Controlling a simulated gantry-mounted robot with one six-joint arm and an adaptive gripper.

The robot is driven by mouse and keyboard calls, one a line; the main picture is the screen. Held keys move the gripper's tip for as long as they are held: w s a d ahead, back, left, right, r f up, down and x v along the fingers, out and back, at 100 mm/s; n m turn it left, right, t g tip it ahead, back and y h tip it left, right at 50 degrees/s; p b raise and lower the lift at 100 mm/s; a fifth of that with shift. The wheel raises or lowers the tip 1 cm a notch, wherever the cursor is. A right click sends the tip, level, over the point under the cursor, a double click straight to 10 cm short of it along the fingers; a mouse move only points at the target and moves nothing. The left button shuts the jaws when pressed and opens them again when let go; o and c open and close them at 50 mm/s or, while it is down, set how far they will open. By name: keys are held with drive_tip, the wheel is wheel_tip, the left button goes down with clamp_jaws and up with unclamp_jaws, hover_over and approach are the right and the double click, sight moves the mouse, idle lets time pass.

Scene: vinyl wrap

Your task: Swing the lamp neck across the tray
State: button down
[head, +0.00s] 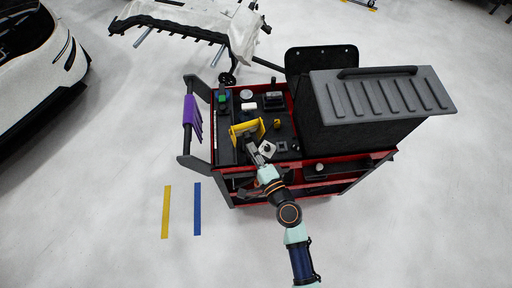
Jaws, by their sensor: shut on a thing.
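The tray is the dark top (224,150) of a red and black cart. A yellow piece (241,129) stands upright near the middle of the tray; it looks like part of the lamp, but its neck is too small to make out. My gripper (252,143) reaches in from the front and is shut on the near side of the yellow piece. The fingers and their contact are small and partly hidden by the wrist.
A tall black case with a grey ribbed lid (385,95) takes the cart's right side. Small items, including a white round one (246,94) and a green-topped one (223,98), stand at the back. Purple cloth (193,116) hangs on the left handle.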

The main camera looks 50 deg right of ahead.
drive_tip(key=shift+w+a+m+g+h+p, duration=0.15)
drive_tip(key=shift+a+m+g+h+p, duration=0.1)
drive_tip(key=shift+m+g+h+p, duration=0.25)
drive_tip(key=shift+w+a+m+g+h+p, duration=0.1)
drive_tip(key=shift+a+m+g+h+p, duration=0.25)
drive_tip(key=shift+h, duration=0.35)
drive_tip(key=shift+w+f+m+h+p, duration=0.1)
drive_tip(key=shift+m+h+p, duration=0.4)
drive_tip(key=shift+h, duration=0.1)
drive_tip(key=c, duration=1.2)
unclamp_jaws()
drive_tip(key=shift+c, duration=0.2)
drive_tip(key=v, duration=1.2)
